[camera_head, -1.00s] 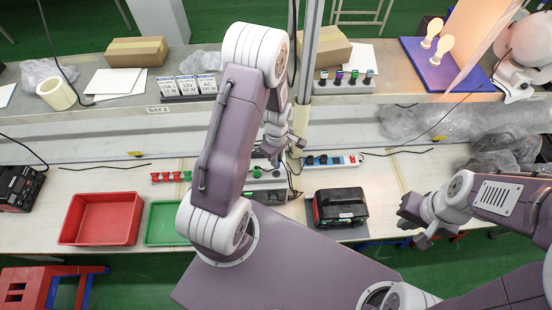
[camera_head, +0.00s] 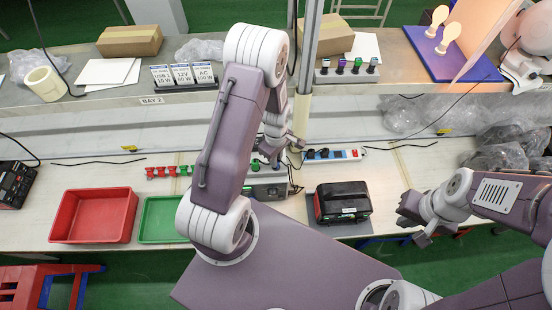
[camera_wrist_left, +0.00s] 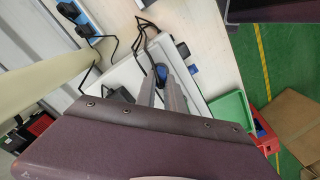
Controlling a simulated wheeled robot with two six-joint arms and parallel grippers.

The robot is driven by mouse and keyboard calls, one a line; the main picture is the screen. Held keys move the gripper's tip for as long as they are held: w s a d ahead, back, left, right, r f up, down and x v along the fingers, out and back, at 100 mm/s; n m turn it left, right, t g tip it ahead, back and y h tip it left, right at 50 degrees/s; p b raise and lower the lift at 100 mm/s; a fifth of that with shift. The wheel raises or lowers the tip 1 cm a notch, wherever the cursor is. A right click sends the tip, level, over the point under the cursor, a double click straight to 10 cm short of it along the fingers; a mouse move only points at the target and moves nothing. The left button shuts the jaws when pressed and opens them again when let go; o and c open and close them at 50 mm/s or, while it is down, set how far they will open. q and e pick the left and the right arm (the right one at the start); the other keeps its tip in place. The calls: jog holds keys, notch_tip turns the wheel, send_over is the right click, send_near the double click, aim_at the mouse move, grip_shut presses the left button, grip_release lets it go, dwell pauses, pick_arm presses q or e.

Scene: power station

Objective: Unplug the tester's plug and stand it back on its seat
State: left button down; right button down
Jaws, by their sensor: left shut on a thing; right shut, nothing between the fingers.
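My left gripper (camera_head: 272,160) is just behind the grey tester (camera_head: 270,190) on the bench, and my arm partly covers both. In the left wrist view its fingers (camera_wrist_left: 163,88) are shut on a small dark plug with a blue part (camera_wrist_left: 160,72), over a pale surface. I cannot tell whether the plug is in a socket. The plug's seat cannot be made out. My right gripper (camera_head: 412,222) is shut and empty, at the front right near the bench edge.
A power strip (camera_head: 347,155) with dark plugs and cords lies behind the tester. A black and red unit (camera_head: 343,201) stands to the right. A red bin (camera_head: 93,236), a green tray (camera_head: 160,235) and red and green connectors (camera_head: 165,171) are left. Cables lie close to the left gripper.

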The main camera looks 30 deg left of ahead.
pick_arm(q)
jog(key=shift+a, duration=0.1)
dwell(0.6)
jog(key=c, duration=1.3)
grip_release()
jog(key=shift+f, duration=0.1)
jog(key=shift+c, duration=0.2)
notch_tip(320, 180, up, 8)
jog(key=shift+r+b, duration=0.2)
jog(key=shift+b, duration=1)
jog(key=shift+r, duration=0.4)
jog(key=shift+f, duration=0.1)
